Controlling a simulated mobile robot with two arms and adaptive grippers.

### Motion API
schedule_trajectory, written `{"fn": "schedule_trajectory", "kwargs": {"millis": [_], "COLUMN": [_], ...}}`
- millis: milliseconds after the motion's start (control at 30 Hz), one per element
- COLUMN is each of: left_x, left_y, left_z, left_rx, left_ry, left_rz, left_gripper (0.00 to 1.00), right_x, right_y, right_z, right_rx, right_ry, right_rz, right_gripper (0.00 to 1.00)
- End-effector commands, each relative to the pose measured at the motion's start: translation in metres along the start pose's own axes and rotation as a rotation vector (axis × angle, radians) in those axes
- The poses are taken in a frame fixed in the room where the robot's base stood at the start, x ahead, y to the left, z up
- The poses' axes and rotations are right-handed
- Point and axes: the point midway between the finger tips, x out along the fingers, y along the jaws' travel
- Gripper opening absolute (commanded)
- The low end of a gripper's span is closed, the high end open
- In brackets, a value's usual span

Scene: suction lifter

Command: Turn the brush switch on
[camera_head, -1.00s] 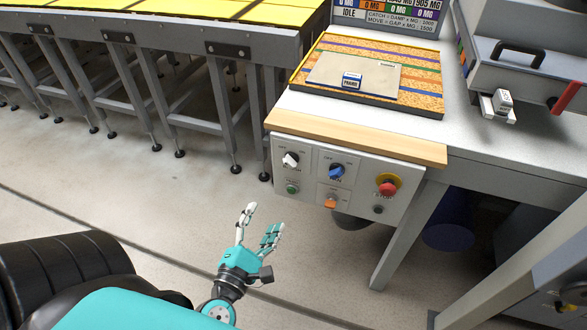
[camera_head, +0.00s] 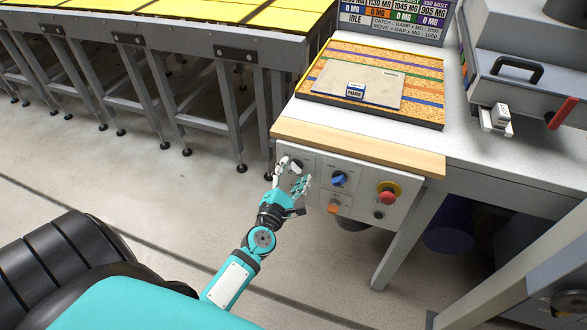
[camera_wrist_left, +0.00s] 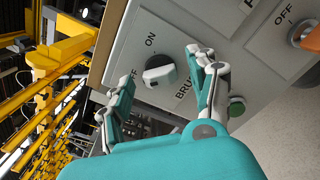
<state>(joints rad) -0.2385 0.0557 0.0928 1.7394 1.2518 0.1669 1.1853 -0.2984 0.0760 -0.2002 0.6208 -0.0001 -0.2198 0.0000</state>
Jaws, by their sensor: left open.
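The brush switch is a white-handled knob on a black disc, with OFF, ON and BRUSH lettering in the left wrist view (camera_wrist_left: 160,76). The white handle lies on the OFF side of the disc. In the head view the hand largely hides this switch. It sits on the upper left of the grey control panel (camera_head: 355,211). My left gripper (camera_head: 292,172) is open in front of the switch. In the left wrist view its fingers (camera_wrist_left: 160,75) are spread on either side of the knob, with no clear contact. My right gripper is not in view.
The panel also carries a blue knob (camera_head: 339,179), a red stop button (camera_head: 387,196) and an orange switch (camera_head: 333,207). A green button (camera_wrist_left: 236,106) is close to a finger in the left wrist view. A wooden edge (camera_head: 360,149) overhangs the panel.

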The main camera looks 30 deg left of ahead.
Motion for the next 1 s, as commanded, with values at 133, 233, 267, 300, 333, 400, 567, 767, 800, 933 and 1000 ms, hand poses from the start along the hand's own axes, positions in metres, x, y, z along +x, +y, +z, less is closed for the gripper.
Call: {"fn": "schedule_trajectory", "kwargs": {"millis": [133,233,267,300,333,400,567,767,800,933,1000], "left_x": [0.0086,0.0097,0.0096,0.0095,0.0094,0.0093,0.0092,0.009,0.009,0.009,0.0089], "left_y": [0.0005,0.0001,0.0,0.0,0.0,0.0,0.0,-0.0001,-0.0001,-0.0002,-0.0002], "left_z": [0.0002,-0.0002,-0.0002,-0.0002,-0.0002,-0.0002,-0.0001,-0.0001,0.0,0.0,0.0001], "left_rx": [0.0,0.0,0.0,0.0,0.0,0.0,0.0,0.0,0.0,0.003,0.01], "left_ry": [0.0,0.0,0.0,0.0,0.0,0.0,0.0,0.0,0.0,0.0,0.0], "left_rz": [0.0,0.0,-0.001,-0.001,-0.001,0.0,0.0,-0.001,-0.001,-0.001,-0.001], "left_gripper": [0.6,0.6,0.6,0.6,0.6,0.6,0.39,0.13,0.07,0.06,0.06], "right_x": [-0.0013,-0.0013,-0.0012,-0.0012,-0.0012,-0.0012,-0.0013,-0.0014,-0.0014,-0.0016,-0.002], "right_y": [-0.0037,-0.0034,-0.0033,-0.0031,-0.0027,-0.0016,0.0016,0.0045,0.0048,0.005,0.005], "right_z": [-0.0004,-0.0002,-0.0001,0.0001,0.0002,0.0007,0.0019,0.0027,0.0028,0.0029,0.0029], "right_rx": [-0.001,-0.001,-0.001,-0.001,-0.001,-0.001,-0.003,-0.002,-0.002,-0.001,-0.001], "right_ry": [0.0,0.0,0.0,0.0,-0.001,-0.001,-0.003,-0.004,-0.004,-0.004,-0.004], "right_rz": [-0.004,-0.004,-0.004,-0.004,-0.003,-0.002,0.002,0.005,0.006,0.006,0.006], "right_gripper": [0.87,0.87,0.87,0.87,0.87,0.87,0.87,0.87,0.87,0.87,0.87]}}
